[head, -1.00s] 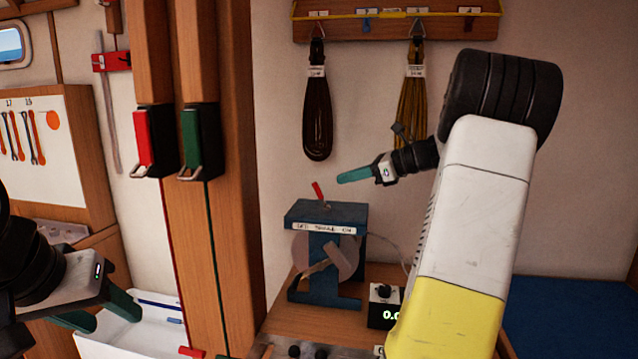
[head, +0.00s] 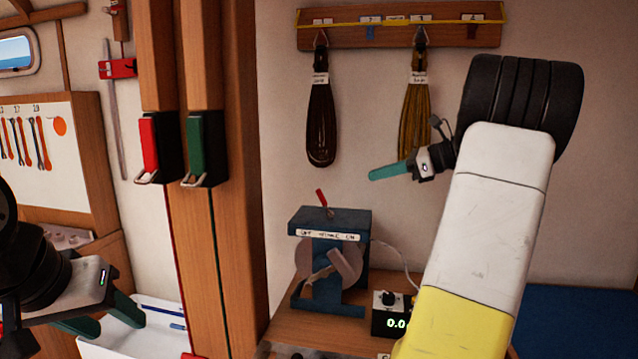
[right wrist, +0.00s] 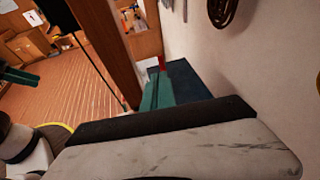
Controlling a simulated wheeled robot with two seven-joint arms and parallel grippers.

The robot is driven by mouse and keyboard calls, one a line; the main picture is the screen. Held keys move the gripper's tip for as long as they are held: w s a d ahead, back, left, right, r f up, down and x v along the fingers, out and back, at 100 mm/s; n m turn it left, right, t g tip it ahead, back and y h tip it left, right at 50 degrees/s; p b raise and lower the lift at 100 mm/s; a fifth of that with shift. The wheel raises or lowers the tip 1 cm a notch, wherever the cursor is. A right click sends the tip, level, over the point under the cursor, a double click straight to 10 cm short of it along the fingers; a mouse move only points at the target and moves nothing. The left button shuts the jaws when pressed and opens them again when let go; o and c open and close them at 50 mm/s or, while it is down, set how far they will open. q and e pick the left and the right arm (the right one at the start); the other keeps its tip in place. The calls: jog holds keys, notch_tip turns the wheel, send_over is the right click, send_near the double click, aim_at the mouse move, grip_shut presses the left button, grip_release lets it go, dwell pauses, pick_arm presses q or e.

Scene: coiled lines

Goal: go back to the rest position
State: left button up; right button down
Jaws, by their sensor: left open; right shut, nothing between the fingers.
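My right gripper (head: 390,171) is shut and empty, its teal fingers pointing left in front of the wall, below and between the two hanging coils. In the right wrist view its teal fingers (right wrist: 157,92) show past the dark edge of the hand. My left gripper (head: 105,315) is at the lower left, its teal fingers apart and empty, in front of a white tray (head: 150,342). A dark coil (head: 321,125) and a yellow-brown coil (head: 414,115) hang from the wooden rack (head: 440,38). Neither gripper touches a coil.
A blue machine (head: 330,222) with a red lever and a small box with a green display (head: 388,315) stand on a wooden bench under my right arm. A wooden post (head: 235,200) with red and green holders stands left of them. A blue surface (head: 580,315) lies at the right.

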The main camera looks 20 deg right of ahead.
jog(key=shift+a, duration=0.1)
jog(key=s+a+f+n+g+h, duration=0.2)
jog(key=s+a+n, duration=0.25)
jog(key=a, duration=0.45)
jog(key=s+a+f+n+g+h, duration=0.15)
jog(key=s+a+n, duration=0.35)
jog(key=a, duration=0.5)
jog(key=s+a+f+n+h, duration=0.2)
jog(key=s+a+f+n, duration=0.1)
jog(key=s+n, duration=0.3)
jog(key=s+a+f+n+h, duration=0.2)
jog(key=s+n, duration=0.5)
jog(key=n, duration=0.4)
notch_tip(320, 180, down, 3)
jog(key=shift+a+r, duration=0.1)
jog(key=shift+a, duration=0.35)
